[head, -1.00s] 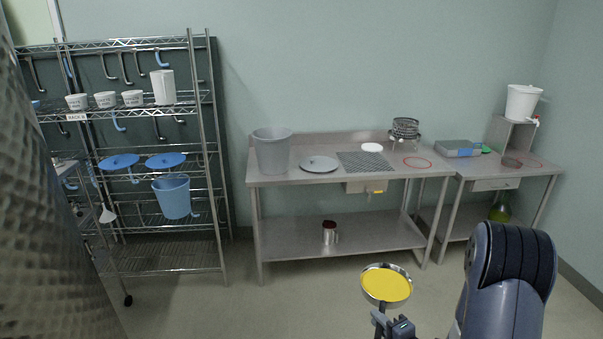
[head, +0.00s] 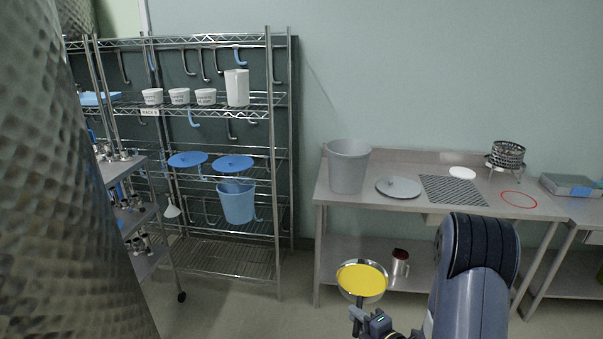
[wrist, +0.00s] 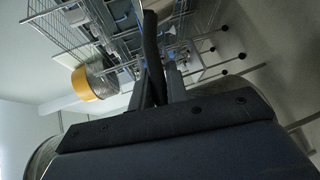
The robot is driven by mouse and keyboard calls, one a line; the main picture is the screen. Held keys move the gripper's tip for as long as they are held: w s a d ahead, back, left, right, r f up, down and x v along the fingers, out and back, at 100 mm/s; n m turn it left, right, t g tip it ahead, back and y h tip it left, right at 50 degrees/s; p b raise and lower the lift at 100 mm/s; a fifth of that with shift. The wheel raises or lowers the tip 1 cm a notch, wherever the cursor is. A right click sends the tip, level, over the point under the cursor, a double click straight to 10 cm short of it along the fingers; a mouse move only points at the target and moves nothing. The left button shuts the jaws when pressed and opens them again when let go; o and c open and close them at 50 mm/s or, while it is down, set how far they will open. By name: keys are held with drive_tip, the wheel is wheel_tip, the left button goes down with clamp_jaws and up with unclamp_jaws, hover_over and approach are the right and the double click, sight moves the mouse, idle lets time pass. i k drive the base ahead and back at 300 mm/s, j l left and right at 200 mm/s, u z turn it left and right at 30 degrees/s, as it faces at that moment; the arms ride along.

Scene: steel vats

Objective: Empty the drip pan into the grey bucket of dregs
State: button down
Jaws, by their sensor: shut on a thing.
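The drip pan (head: 375,297) is a round steel pan holding yellow liquid (head: 361,279). In the head view it is low in the middle, in front of the bench, and looks about level. My gripper (head: 362,318) is shut on the pan's handle, just below the bowl. In the wrist view a dark bar, probably the handle, stands between the fingers (wrist: 158,88). The grey bucket (head: 348,168) stands upright on the left end of the steel bench, beyond the pan and a little left of it. Its contents are hidden.
The bench (head: 335,200) also holds a grey lid (head: 398,187), a dark mesh mat (head: 452,190) and a wire basket (head: 506,156). A wire rack (head: 285,170) with a blue bucket (head: 237,203) stands left. A dimpled steel vat (head: 70,200) fills the left edge.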

sight(348, 160)
drive_tip(key=i+u, duration=0.35)
drive_tip(key=i+l+u, duration=0.15)
drive_tip(key=i+u, duration=0.2)
drive_tip(key=i, duration=0.2)
drive_tip(key=i+j+z, duration=0.2)
drive_tip(key=i+z, duration=0.15)
drive_tip(key=i+j+z, duration=0.1)
drive_tip(key=z, duration=0.4)
drive_tip(key=i+j+z, duration=0.2)
drive_tip(key=z, duration=0.3)
